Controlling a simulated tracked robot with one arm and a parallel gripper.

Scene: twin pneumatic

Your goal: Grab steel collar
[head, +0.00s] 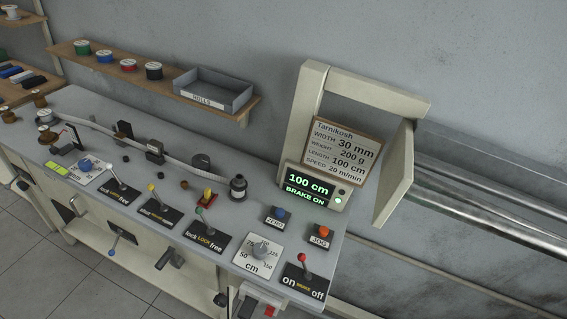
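I cannot pick out a steel collar for certain. A dark upright cylindrical part (238,188) with a light ring stands on the grey bench top, at the right end of a pale strip (142,142). Small dark round pieces (158,175) lie on the bench left of it, too small to tell what they are. My gripper is not in view.
The bench front carries several levers, a cm dial (261,250), a blue ZERO button (280,213) and a red JOG button (323,231). A display (310,187) reads 100 cm, BRAKE ON. A cream frame (312,95) rises behind. A shelf (170,88) holds spools and a tray.

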